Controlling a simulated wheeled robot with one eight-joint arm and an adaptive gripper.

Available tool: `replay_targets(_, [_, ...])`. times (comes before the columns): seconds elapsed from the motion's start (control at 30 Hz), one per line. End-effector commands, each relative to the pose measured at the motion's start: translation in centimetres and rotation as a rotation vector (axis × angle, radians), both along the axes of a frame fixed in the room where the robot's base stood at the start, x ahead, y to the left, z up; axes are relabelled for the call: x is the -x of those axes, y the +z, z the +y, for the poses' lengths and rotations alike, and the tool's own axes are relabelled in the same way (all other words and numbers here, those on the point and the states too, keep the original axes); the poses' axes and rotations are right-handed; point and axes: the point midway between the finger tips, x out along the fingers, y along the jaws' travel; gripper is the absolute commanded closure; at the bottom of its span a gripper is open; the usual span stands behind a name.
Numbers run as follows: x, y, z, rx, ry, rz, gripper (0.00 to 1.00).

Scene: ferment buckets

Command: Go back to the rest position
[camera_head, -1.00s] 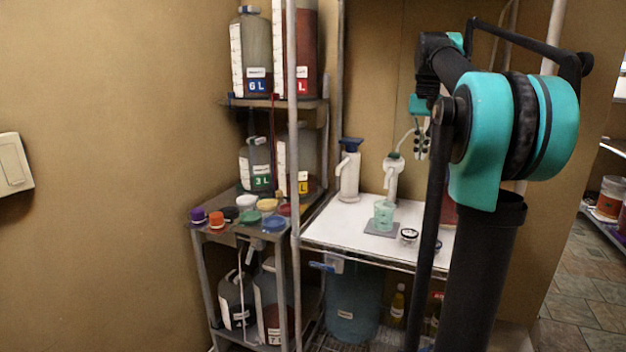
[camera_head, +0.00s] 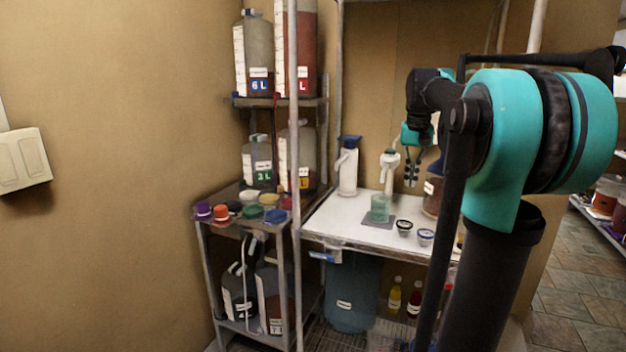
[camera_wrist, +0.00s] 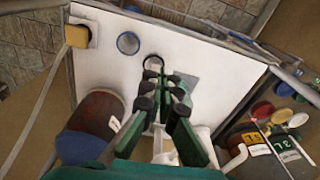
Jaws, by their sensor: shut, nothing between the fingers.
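My gripper (camera_head: 412,172) hangs above the white worktop (camera_head: 322,218), its green fingers with black pads pointing down. It is shut and holds nothing. In the wrist view, my gripper (camera_wrist: 160,82) shows over the worktop (camera_wrist: 100,72), clear of it. My gripper partly hides the pad in the wrist view.
A white pump bottle (camera_head: 348,168) and a second dispenser (camera_head: 389,172) stand at the back. A brownish jar (camera_head: 432,196) is at the right.

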Motion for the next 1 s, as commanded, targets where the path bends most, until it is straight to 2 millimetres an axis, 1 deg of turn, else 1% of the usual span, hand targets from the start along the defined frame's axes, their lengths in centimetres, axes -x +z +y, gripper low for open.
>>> replay_targets(0.03, [0.5, -1.3, 0.4, 0.002, 0.012, -0.009, 1.0])
replay_targets(0.17, [1.9, -5.3, 1.7, 0.008, 0.049, -0.043, 1.0])
replay_targets(0.27, [3.9, -9.6, 2.9, 0.015, 0.089, -0.079, 1.0])
replay_targets(0.3, [5.0, -11.6, 3.5, 0.018, 0.107, -0.097, 1.0])
replay_targets(0.37, [6.8, -14.6, 4.4, 0.024, 0.135, -0.123, 1.0])
replay_targets(0.4, [8.2, -16.6, 4.9, 0.026, 0.154, -0.14, 1.0])
replay_targets(0.47, [10.3, -19.5, 5.7, 0.032, 0.181, -0.167, 1.0])
replay_targets(0.5, [11.8, -21.4, 6.2, 0.035, 0.199, -0.184, 1.0])
replay_targets(0.57, [14.2, -24.1, 6.8, 0.039, 0.226, -0.208, 1.0])
replay_targets(0.6, [15.7, -25.7, 7.2, 0.042, 0.241, -0.225, 1.0])
replay_targets(0.7, [19.1, -29.0, 7.9, 0.049, 0.276, -0.257, 1.0])
replay_targets(0.8, [21.6, -31.2, 8.3, 0.053, 0.299, -0.281, 1.0])
replay_targets(0.83, [22.2, -31.7, 8.4, 0.054, 0.303, -0.285, 1.0])
replay_targets(0.9, [23.0, -32.4, 8.5, 0.056, 0.311, -0.293, 1.0])
replay_targets(1.0, [23.5, -32.7, 8.6, 0.057, 0.316, -0.297, 1.0])
